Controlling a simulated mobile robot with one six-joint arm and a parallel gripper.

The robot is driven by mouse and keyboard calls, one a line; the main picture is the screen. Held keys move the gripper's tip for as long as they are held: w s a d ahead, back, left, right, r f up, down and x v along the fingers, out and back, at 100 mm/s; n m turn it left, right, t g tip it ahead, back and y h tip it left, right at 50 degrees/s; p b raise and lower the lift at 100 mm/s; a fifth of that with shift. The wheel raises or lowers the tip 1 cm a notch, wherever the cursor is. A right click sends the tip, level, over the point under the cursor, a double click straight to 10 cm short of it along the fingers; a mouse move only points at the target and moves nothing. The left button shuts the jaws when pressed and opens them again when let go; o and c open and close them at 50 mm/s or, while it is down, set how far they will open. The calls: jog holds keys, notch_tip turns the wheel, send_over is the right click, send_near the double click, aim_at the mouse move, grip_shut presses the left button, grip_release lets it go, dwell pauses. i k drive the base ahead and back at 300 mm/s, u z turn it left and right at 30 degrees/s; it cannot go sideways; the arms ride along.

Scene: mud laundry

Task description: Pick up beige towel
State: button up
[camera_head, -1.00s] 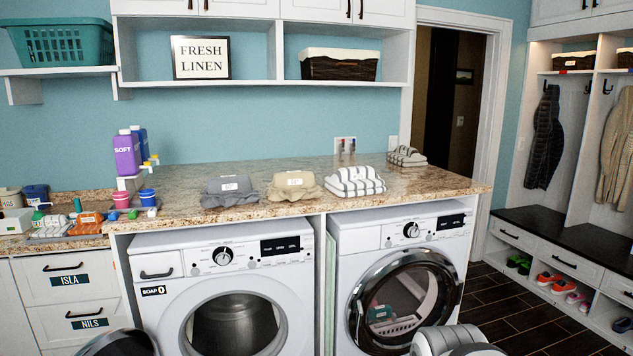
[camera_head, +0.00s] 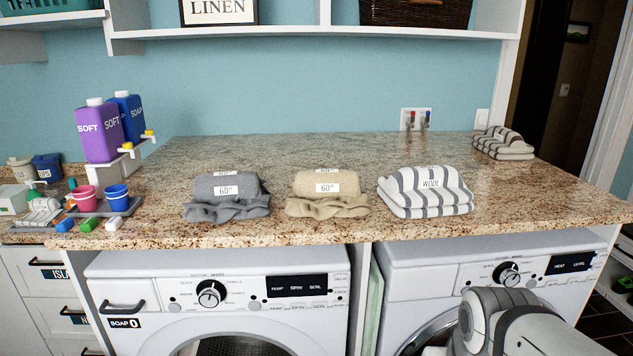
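The beige towel (camera_head: 326,190) lies folded on the granite counter near its front edge. It carries a white label reading 60°, and its front edge is ruffled. A grey towel (camera_head: 228,196) with a similar label lies to its left, a short gap apart. A striped white and grey towel (camera_head: 425,192) labelled WOOL lies to its right. Part of my arm shows at the lower right, below counter level and in front of the right machine. My gripper's fingers are not visible.
The granite counter (camera_head: 300,150) is clear behind the towels. Another striped towel (camera_head: 502,143) lies at the back right. Purple SOFT (camera_head: 99,132) and blue SOAP bottles, cups and small items stand at left. A shelf (camera_head: 290,38) hangs above; two washing machines stand below.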

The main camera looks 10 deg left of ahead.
aim_at(322, 194)
jog(key=u, duration=0.3)
jog(key=i, duration=0.7)
jog(key=u, duration=0.55)
jog(key=k, duration=0.9)
jog(key=u, duration=0.15)
jog(key=i, duration=0.65)
jog(key=z, duration=0.05)
